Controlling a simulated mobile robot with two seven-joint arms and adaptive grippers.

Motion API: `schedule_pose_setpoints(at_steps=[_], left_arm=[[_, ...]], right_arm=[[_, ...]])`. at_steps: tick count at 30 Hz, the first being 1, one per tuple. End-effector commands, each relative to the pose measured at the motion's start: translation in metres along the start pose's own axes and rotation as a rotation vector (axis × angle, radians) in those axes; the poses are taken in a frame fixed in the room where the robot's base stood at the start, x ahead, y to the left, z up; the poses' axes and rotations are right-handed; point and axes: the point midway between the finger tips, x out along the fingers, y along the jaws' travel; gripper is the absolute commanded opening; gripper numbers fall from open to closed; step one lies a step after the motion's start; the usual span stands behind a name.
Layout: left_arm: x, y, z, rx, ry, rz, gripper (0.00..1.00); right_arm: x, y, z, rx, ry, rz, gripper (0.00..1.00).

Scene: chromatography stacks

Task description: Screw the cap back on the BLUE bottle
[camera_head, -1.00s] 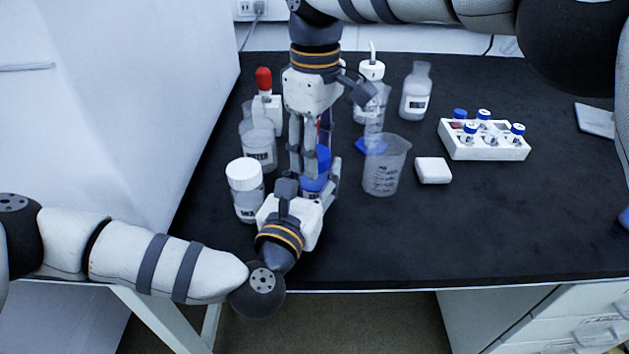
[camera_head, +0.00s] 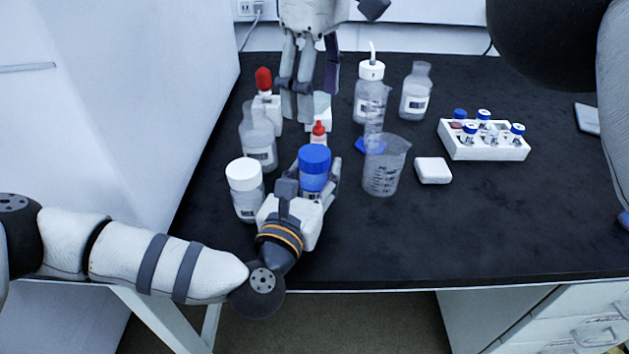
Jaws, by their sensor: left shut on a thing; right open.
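The blue bottle (camera_head: 314,181) stands on the dark bench, left of centre, with its blue cap (camera_head: 314,158) seated upright on its top. How tightly the cap is screwed on cannot be seen. My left gripper (camera_head: 312,189) is shut around the bottle's body from the front, hiding most of it. My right gripper (camera_head: 300,112) is open and empty. It hangs fingers down above and behind the bottle, apart from the cap.
A white-capped bottle (camera_head: 245,200) stands close on the left. A beaker (camera_head: 382,178) and a small white box (camera_head: 433,170) stand right. A small red-tipped bottle (camera_head: 319,132), a wash bottle (camera_head: 370,98) and a vial rack (camera_head: 485,148) are farther back. The front right bench is clear.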

Motion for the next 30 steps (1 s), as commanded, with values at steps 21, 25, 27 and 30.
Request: schedule_pose_setpoints(at_steps=[21,25,27,30], left_arm=[[0.000,0.000,-0.001,0.000,0.001,0.000,0.68],[0.000,0.000,0.000,0.000,0.000,0.000,0.68],[0.000,0.000,0.000,0.000,0.000,0.000,0.68],[-0.007,0.000,-0.001,0.000,0.002,-0.001,0.68]], right_arm=[[-0.018,-0.003,0.000,-0.005,0.003,-0.001,0.65],[-0.018,-0.003,0.000,-0.005,0.003,-0.001,0.65],[-0.018,-0.003,0.000,-0.005,0.003,-0.001,0.65],[-0.018,-0.002,0.000,-0.005,0.003,-0.001,0.65]])
